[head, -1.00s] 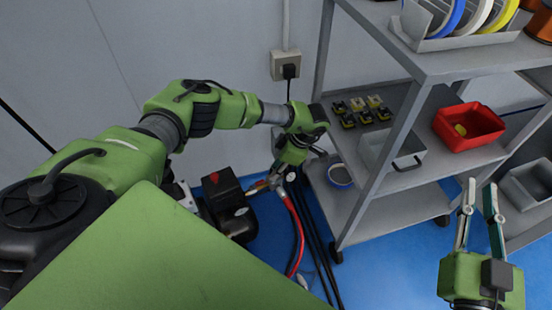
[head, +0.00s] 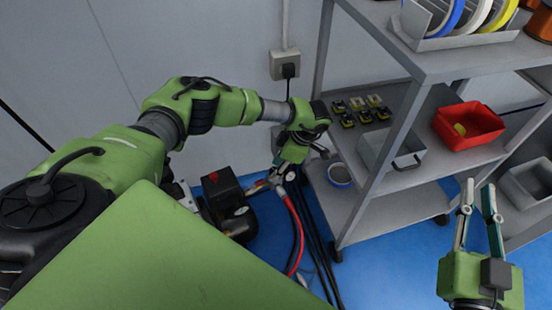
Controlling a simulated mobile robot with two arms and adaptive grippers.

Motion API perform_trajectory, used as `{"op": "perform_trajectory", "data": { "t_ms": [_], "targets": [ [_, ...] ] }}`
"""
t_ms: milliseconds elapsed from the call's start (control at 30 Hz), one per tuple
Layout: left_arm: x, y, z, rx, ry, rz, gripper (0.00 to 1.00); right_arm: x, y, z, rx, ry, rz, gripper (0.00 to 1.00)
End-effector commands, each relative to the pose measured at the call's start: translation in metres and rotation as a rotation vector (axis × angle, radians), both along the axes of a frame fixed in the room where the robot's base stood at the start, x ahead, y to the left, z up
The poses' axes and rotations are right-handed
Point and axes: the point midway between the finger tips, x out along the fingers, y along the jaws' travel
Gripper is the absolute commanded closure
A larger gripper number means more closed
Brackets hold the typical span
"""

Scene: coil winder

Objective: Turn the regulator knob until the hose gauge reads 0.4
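My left gripper (head: 279,169) reaches down to the brass and metal fittings by the floor, beside the compressor. Its fingertips are at or very near these fittings; whether they are closed on the regulator knob cannot be made out. A small round gauge (head: 292,176) with a pale face shows just right of the fingertips. Its reading is too small to tell. The red hose (head: 297,232) runs down from the fittings. The black compressor (head: 231,207) with a red knob stands just left. My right gripper (head: 479,190) is open and empty, its two fingers apart, at the right.
A grey shelf rack (head: 398,172) stands right of the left gripper, its post close by. It holds a red bin (head: 468,128), a grey bin (head: 385,153) and small yellow-black parts (head: 363,110). Black cables (head: 320,245) lie on the blue floor. A wall outlet (head: 286,64) is behind.

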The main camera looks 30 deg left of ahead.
Motion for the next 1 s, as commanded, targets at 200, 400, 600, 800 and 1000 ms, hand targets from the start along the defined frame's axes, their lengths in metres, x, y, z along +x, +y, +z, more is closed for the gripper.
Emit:
{"op": "perform_trajectory", "data": {
  "t_ms": [200,400,600,800,1000],
  "targets": [
    [0.009,-0.016,0.042,-0.003,-0.005,-0.002,0.63,0.0,0.0,0.0,0.0,0.0,0.0,0.84],
    [0.015,-0.03,0.079,-0.002,-0.005,-0.002,0.63,0.0,0.0,0.0,0.0,0.0,0.0,0.84],
    [0.018,-0.037,0.098,-0.001,-0.004,0.0,0.63,0.0,0.0,0.0,0.0,0.0,0.0,0.84],
    [0.018,-0.039,0.102,-0.001,-0.002,0.0,0.63,0.0,0.0,0.0,0.0,-0.001,0.0,0.84],
    [0.018,-0.038,0.101,-0.001,-0.002,0.0,0.63,0.0,0.0,0.0,0.0,-0.001,0.0,0.84]
  ]
}}
